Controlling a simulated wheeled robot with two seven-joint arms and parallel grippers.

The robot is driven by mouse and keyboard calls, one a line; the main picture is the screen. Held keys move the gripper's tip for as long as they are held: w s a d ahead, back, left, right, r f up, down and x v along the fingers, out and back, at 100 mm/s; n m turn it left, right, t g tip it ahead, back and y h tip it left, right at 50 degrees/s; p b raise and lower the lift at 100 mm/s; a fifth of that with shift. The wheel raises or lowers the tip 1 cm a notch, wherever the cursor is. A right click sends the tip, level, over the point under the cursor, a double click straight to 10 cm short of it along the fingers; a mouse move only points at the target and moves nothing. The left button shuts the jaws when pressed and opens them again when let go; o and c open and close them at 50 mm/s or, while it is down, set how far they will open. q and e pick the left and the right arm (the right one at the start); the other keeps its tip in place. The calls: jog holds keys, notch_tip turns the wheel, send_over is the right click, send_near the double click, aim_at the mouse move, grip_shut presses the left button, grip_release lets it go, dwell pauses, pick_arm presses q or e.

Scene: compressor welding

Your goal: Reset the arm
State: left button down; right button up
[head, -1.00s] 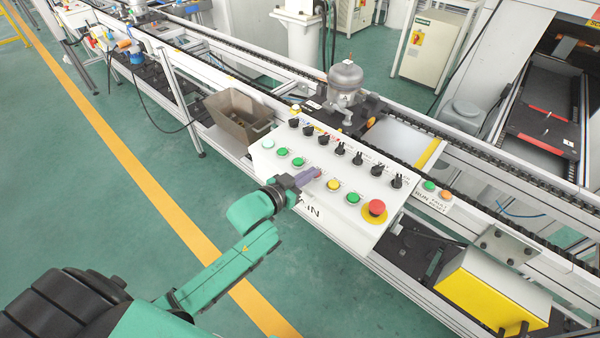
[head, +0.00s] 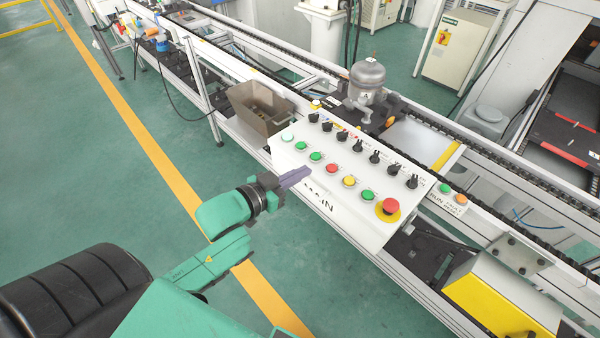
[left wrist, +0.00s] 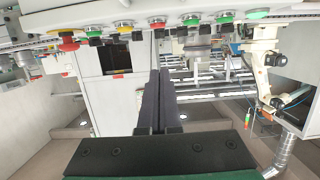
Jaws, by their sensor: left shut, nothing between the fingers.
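My left arm comes in from the lower left in the head view. Its left gripper (head: 306,171) is shut and empty, just in front of the lower left edge of the white control panel (head: 318,195). In the left wrist view the left gripper's dark fingers (left wrist: 159,75) are pressed together with nothing between them. A row of panel buttons, with the red emergency stop (left wrist: 68,42) at the left, runs along the top there. In the head view the emergency stop (head: 390,207) sits on a yellow base at the panel's right end. My right gripper is not in view.
A conveyor line (head: 440,138) runs diagonally behind the panel. A metal compressor (head: 367,80) stands on it, and a brown bin (head: 262,108) sits left of the panel. A yellow box (head: 500,300) is at lower right. Green floor is open at left.

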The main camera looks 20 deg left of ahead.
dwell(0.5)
pick_arm(q)
jog(key=s+a+f+n+g+y+b, duration=0.15)
jog(key=a+f, duration=0.25)
jog(key=f, duration=0.7)
jog(key=s+a+f+g+y+p, duration=0.1)
jog(key=s+a+f+g+y, duration=0.15)
jog(key=f, duration=0.85)
jog(key=s+a+f+n+g+y+b, duration=0.1)
jog(key=s+a+f+g, duration=0.2)
jog(key=f, duration=0.8)
jog(key=s+d+f+g, duration=0.1)
jog(key=s+f+g, duration=0.2)
jog(key=s+f, duration=0.7)
jog(key=s+d+f+g+b, duration=0.1)
jog(key=s+f+g, duration=0.2)
jog(key=s+f, duration=0.6)
jog(key=s, duration=0.7)
jog(key=shift+f+y, duration=0.35)
jog(key=shift+y, duration=0.05)
jog(key=shift+s+d+m, duration=0.1)
jog(key=shift+m, duration=0.15)
